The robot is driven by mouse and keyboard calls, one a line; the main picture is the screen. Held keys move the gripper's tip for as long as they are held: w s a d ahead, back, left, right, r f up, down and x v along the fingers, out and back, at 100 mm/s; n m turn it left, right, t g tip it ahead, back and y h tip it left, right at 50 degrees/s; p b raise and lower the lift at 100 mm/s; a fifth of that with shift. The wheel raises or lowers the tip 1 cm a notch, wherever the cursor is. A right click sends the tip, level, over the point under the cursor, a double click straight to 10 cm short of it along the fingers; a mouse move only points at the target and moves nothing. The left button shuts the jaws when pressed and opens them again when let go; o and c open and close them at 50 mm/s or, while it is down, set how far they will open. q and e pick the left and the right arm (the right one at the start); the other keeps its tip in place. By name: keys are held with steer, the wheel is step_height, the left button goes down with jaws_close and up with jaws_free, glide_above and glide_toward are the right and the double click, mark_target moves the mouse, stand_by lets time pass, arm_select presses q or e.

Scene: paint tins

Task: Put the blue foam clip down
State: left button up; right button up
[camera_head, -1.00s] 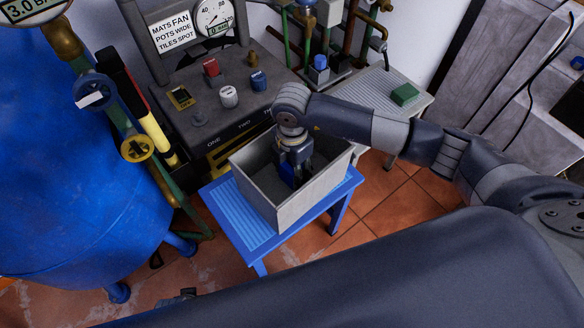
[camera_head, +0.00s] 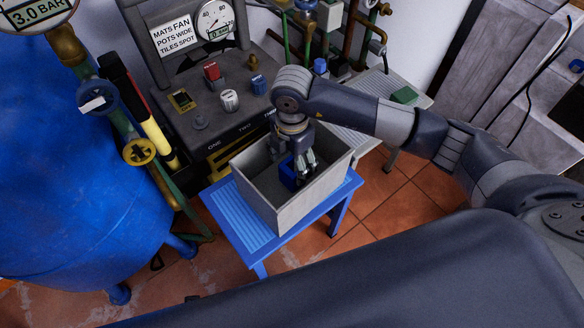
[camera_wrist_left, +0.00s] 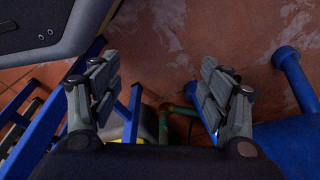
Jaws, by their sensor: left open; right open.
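The blue foam clip (camera_head: 287,174) is in the grey open-topped box (camera_head: 309,202), close to its far wall. It is partly hidden behind my right gripper (camera_head: 304,180). My right gripper is open, pointing down into the box with its fingers just to the right of the clip. Whether a finger still touches the clip I cannot tell. My left gripper (camera_wrist_left: 160,105) shows in the left wrist view, open and empty above the floor, its two fingers wide apart.
The box stands on a blue ribbed table (camera_head: 236,212). A control panel (camera_head: 215,112) with knobs is behind it. A big blue tank (camera_head: 70,190) fills the left. A green block (camera_head: 404,95) lies on a grey table at the right. Tiled floor (camera_head: 385,205) is open to the right.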

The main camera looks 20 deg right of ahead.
arm_select(q)
steer(key=shift+s+a+f+p, duration=0.15)
steer(key=shift+s+f+p, duration=0.2)
steer(key=shift+s+f, duration=0.75)
arm_select(e)
step_height(320, 180, up, 7)
arm_select(q)
steer(key=shift+w, duration=0.1)
